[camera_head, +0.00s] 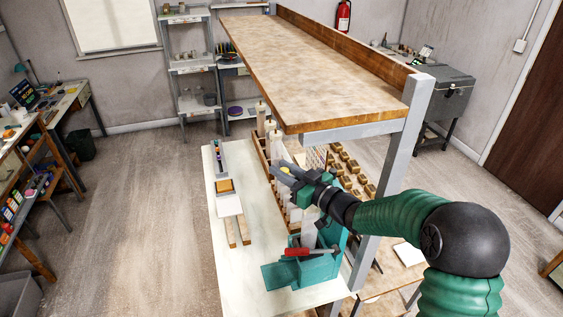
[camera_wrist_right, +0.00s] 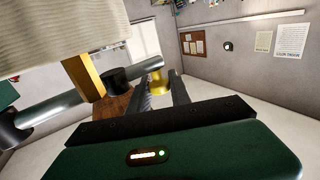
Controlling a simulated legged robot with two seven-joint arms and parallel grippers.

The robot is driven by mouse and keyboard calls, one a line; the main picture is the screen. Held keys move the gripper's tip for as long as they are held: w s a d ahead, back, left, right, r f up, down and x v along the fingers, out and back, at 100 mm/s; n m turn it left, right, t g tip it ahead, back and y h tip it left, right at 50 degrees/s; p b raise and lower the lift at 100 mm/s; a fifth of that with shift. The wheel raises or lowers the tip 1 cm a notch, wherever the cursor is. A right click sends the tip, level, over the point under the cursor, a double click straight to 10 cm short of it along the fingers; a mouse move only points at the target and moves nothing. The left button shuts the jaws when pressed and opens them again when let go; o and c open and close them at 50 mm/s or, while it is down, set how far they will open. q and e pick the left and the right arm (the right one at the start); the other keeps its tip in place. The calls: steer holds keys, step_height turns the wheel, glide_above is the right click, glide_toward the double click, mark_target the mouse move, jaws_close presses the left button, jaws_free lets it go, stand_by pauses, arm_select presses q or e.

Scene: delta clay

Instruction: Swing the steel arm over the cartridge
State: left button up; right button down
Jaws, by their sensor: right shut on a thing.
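My right gripper (camera_head: 286,172) reaches in from the right over the bench. It is shut on a brass-yellow knob (camera_wrist_right: 159,86), which shows between its fingers in the wrist view. The steel arm (camera_wrist_right: 52,112) is a grey rod there, running from the lower left through a black collar toward the knob. A large cream ribbed body (camera_wrist_right: 55,35), possibly the cartridge, hangs at the upper left of the wrist view beside a brass bar (camera_wrist_right: 84,77). In the head view my gripper and wrist cover most of the steel arm. My left gripper is out of view.
A teal fixture (camera_head: 312,268) with a red handle (camera_head: 297,252) stands near the bench's front edge. A raised wooden shelf (camera_head: 310,70) and its grey post (camera_head: 385,180) flank my arm. The white bench top (camera_head: 245,277) is bare at front left.

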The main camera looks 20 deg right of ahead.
steer(key=shift+s+d+r+n+g+y, duration=0.1)
steer(key=shift+s+r+n+g+y, duration=0.1)
steer(key=shift+s+n+g+y, duration=0.15)
steer(key=c, duration=1.3)
jaws_free()
steer(key=shift+c, duration=0.2)
steer(key=shift+o, duration=0.7)
steer(key=shift+s+d, duration=0.1)
steer(key=shift+d, duration=0.05)
steer(key=shift+f, duration=0.1)
steer(key=shift+s+d+f, duration=0.1)
steer(key=shift+s+d, duration=0.1)
steer(key=b+v, duration=0.2)
steer(key=v, duration=0.5)
steer(key=shift+d, duration=0.1)
steer(key=shift+c, duration=0.2)
